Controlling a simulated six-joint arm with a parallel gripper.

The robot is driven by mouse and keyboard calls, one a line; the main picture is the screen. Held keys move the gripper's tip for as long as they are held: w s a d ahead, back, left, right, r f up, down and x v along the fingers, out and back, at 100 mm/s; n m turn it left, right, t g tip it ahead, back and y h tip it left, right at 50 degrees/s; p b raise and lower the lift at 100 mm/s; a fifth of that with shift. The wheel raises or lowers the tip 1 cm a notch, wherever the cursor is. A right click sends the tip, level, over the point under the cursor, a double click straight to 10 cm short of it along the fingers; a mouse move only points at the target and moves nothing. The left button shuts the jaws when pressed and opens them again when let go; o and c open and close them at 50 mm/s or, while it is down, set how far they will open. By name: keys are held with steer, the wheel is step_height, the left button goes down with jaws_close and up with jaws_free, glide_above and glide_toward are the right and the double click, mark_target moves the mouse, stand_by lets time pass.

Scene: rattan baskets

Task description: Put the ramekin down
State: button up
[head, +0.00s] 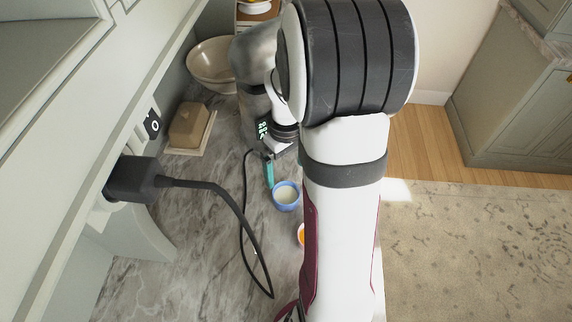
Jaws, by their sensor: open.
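A small blue ramekin (286,205) with a pale inside stands upright on the grey marble counter (190,225). My gripper (271,180) is at the ramekin's far left side, with a teal finger pointing down close to its rim. The gripper is open. I cannot tell from this view whether the finger touches the ramekin. The other finger is not clearly visible.
A second small bowl with something orange (301,235) is partly hidden by my arm. A black cable (243,215) loops across the counter from a plug (135,180). A butter dish (190,125) and a beige bowl (210,68) stand farther back. The left-front counter is clear.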

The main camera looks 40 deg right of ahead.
steer(key=s+a+r+m+y, duration=0.1)
steer(key=s+a+r, duration=0.3)
steer(key=s+a, duration=0.4)
steer(key=s+a+r+m, duration=0.4)
steer(key=s+a, duration=0.3)
steer(key=a, duration=0.5)
steer(key=shift+s+a+r+m+y, duration=0.3)
steer(key=shift+s+a+r+y, duration=0.1)
steer(key=shift+r, duration=0.25)
steer(key=shift+d, duration=0.1)
steer(key=w+d+r+m+h, duration=0.2)
steer(key=w+d+r+m, duration=0.1)
steer(key=w+d, duration=1.45)
steer(key=s+d+f, duration=0.1)
steer(key=d+f, duration=0.2)
steer(key=f, duration=0.7)
steer(key=shift+s, duration=0.35)
